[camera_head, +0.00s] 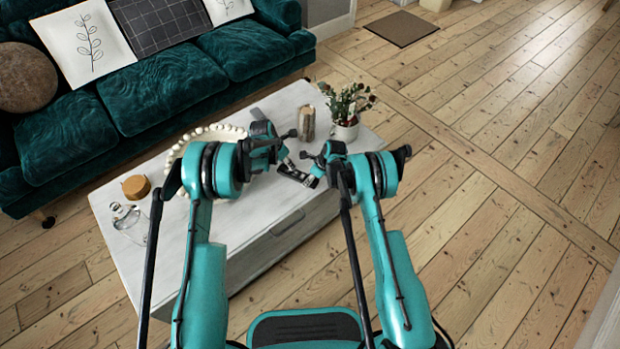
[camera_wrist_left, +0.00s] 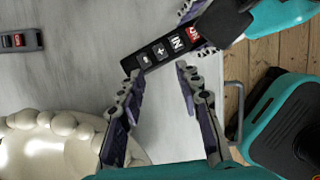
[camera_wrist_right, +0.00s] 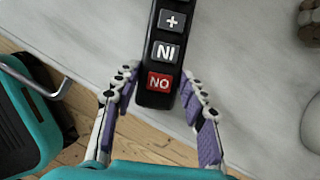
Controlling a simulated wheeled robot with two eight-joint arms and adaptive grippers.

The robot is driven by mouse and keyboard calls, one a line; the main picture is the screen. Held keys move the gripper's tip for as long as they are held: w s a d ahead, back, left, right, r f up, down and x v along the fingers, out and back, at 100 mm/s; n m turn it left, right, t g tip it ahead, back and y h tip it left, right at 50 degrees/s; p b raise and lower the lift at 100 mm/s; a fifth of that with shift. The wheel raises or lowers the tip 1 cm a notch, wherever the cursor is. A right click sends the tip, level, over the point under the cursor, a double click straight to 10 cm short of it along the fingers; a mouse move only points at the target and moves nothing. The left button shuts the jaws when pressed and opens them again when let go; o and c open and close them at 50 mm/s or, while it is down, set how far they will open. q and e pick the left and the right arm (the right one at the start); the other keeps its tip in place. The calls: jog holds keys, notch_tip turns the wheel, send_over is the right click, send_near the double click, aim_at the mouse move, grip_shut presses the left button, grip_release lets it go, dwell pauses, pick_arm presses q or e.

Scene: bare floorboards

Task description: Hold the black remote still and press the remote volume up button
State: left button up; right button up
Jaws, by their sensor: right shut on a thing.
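The black remote (camera_wrist_right: 168,48) has "+", "NI" and red "NO" buttons. Its red-button end is between the fingers of my right gripper (camera_wrist_right: 158,76), which is shut on it. In the left wrist view, the remote (camera_wrist_left: 162,52) extends diagonally from my right gripper at the top right. Its free end, with the small "-" and "+" buttons, is just beyond the fingertips of my left gripper (camera_wrist_left: 158,76). My left gripper is open, with nothing between its fingers.
A grey device with a red button (camera_wrist_left: 18,40) lies left. A teal sofa (camera_head: 160,87) stands behind.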

dwell(0.3)
pick_arm(q)
grip_shut()
dwell(1.1)
